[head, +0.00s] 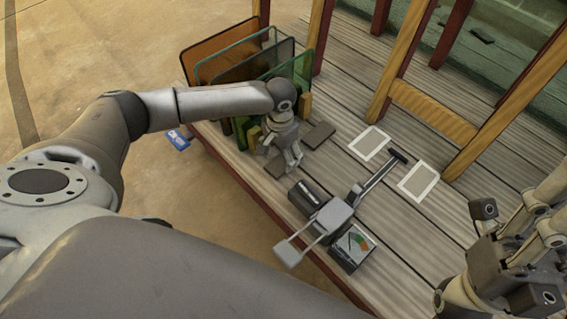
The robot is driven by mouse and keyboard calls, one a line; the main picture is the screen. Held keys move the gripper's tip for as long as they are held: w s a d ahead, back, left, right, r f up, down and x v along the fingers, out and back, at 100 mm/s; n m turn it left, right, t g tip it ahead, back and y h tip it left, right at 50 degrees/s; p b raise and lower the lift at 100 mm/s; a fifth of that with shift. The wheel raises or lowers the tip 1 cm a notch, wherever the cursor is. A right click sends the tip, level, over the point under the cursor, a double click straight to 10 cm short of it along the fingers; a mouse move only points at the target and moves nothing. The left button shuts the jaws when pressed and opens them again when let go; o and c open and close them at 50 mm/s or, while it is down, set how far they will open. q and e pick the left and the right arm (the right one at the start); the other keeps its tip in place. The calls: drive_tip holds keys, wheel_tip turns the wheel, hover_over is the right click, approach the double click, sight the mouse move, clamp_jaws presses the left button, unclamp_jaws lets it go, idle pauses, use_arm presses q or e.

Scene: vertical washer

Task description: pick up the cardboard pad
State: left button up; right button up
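Two small flat grey-brown pads lie on the plank surface: one pad (318,135) just right of my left gripper, the other pad (276,167) just below and left of it. I cannot tell which of them is the cardboard pad. My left gripper (284,163) points down between the two pads with its fingers spread and nothing visible between them. Whether its fingertips touch the surface is unclear. My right gripper (497,262) is at the lower right, away from the pads; how far its fingers are apart is hard to read.
A rack of upright coloured panels (245,65) stands behind my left gripper. Two white-framed rectangles (370,143) (418,180) lie on the planks (400,235). A grey lever device (333,212) and a gauge box (352,247) stand near the front edge. Wooden posts (405,55) rise at the back.

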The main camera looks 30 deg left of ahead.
sight(281, 163)
use_arm(q)
wheel_tip(281, 163, down, 3)
drive_tip(key=shift+s+f+b, duration=0.1)
drive_tip(key=shift+f+b, duration=0.05)
drive_tip(key=shift+b, duration=0.35)
drive_tip(key=c, duration=0.8)
